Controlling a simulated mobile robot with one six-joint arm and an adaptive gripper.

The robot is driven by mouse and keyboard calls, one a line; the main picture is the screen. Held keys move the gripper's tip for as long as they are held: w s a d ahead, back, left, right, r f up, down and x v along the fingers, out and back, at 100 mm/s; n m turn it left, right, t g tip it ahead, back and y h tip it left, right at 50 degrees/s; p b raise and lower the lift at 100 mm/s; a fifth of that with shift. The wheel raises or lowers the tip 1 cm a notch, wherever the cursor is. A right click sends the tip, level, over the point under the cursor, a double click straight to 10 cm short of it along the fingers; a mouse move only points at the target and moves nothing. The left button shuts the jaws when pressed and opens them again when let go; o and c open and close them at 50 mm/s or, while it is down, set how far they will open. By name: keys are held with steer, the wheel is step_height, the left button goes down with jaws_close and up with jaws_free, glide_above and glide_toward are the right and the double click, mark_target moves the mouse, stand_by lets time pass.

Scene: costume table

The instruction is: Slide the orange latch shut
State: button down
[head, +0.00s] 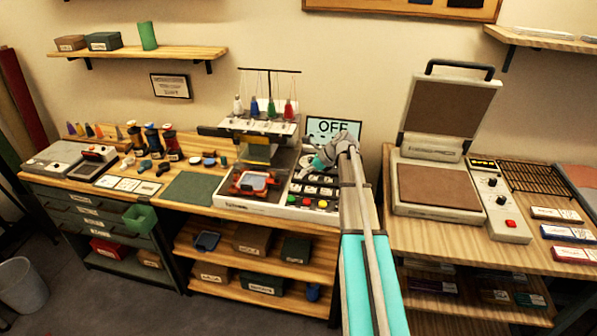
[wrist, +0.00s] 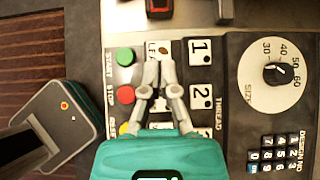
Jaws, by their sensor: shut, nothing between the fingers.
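The orange latch cannot be picked out with certainty. In the head view a red-orange hoop frame (head: 247,190) with a pale blue middle sits on the white embroidery machine (head: 262,210), under its needle head; a latch on it is too small to tell. My gripper (head: 318,164) is right of the frame, over the machine's control panel, apart from the frame. In the wrist view my gripper (wrist: 158,65) has its fingertips together and empty, above the panel between the round buttons and the white number keys. No orange latch shows clearly there.
Green button (wrist: 124,56), red button (wrist: 126,95), number key 1 (wrist: 200,51) and a dial (wrist: 278,72) surround the fingers. Thread spools (head: 270,108) stand above the machine. A heat press (head: 440,180) stands open at right. A green mat (head: 188,188) lies left, bare.

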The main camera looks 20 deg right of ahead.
steer(key=shift+p+v, duration=1.35)
steer(key=shift+v, duration=1)
steer(key=s+a+f+n+g+h, duration=0.2)
steer(key=s+a+n+h, duration=0.1)
steer(key=s+a+n, duration=0.9)
steer(key=s+a+f+n+g+h, duration=0.3)
steer(key=s+a+n+h, duration=0.1)
steer(key=s+a+n, duration=0.8)
steer(key=shift+a+f+n, duration=0.25)
steer(key=shift+a+n, duration=0.2)
steer(key=shift+n, duration=0.15)
